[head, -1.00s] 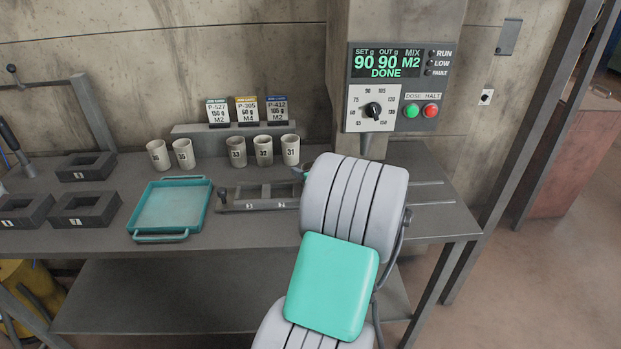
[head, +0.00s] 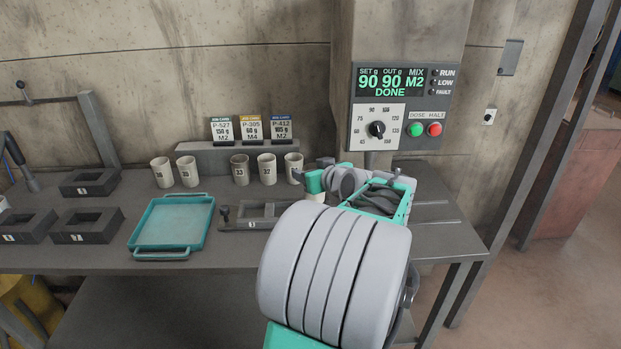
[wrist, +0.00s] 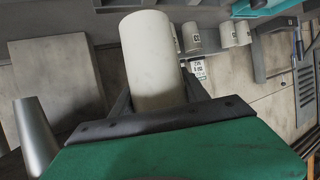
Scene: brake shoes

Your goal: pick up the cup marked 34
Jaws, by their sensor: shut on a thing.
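My gripper (head: 318,182) is at the right end of the row of cups, below the dosing panel. It is shut on a pale cup (wrist: 150,60), which fills the middle of the wrist view. No number shows on the side of the cup facing the wrist camera, and only a little of the cup shows in the head view. Cups marked 33 (head: 240,170), 32 (head: 267,169) and 31 (head: 293,168) stand in a row to the left of my gripper. Two more cups (head: 162,172) stand further left.
A teal tray (head: 172,255) lies on the bench (head: 110,262) to the left. Dark square frames (head: 88,182) lie beyond it. A slotted fixture (head: 238,224) sits in front of the cups. The panel (head: 402,105) reads 90, 90, M2, DONE.

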